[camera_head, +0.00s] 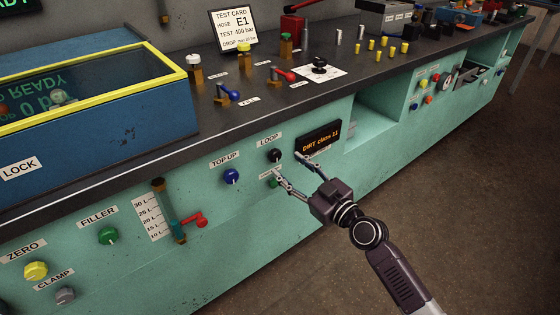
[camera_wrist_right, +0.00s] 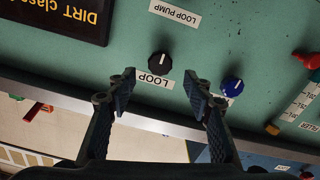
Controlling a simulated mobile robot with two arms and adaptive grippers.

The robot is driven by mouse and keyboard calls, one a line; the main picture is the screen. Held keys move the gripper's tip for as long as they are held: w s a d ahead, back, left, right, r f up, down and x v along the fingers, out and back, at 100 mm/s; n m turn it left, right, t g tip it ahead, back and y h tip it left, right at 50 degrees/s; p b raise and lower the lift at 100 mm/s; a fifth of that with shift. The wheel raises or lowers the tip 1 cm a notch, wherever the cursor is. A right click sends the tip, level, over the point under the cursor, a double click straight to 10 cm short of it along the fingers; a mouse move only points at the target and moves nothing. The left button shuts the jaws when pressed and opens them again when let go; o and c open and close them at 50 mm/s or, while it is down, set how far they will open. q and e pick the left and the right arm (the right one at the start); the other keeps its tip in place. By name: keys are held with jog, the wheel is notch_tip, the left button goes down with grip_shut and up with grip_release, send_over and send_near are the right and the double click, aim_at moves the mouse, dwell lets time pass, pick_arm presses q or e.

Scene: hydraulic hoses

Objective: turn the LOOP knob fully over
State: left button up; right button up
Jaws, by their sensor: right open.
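The LOOP knob (camera_head: 275,156) is a black round knob on the green front panel, below its white LOOP label (camera_head: 268,142). In the right wrist view the knob (camera_wrist_right: 159,64) appears upside down, with a small light mark on its face. My right gripper (camera_head: 288,164) is open and empty in front of the panel. In the wrist view its fingertips (camera_wrist_right: 162,85) are spread to either side of the knob, which shows just beyond them; no contact is visible. My left gripper is not in view.
The blue TOP UP knob (camera_head: 231,176) is left of LOOP. A green knob (camera_head: 274,183) sits below, partly hidden by my finger. The DIRT display (camera_head: 319,140) is close on the right. A red-handled valve (camera_head: 194,220) sticks out lower left. The floor at right is clear.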

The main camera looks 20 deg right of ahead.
aim_at(276, 157)
jog(key=x, duration=0.5)
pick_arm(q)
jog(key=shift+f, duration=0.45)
pick_arm(e)
jog(key=c, duration=1.2)
jog(key=shift+o, duration=0.2)
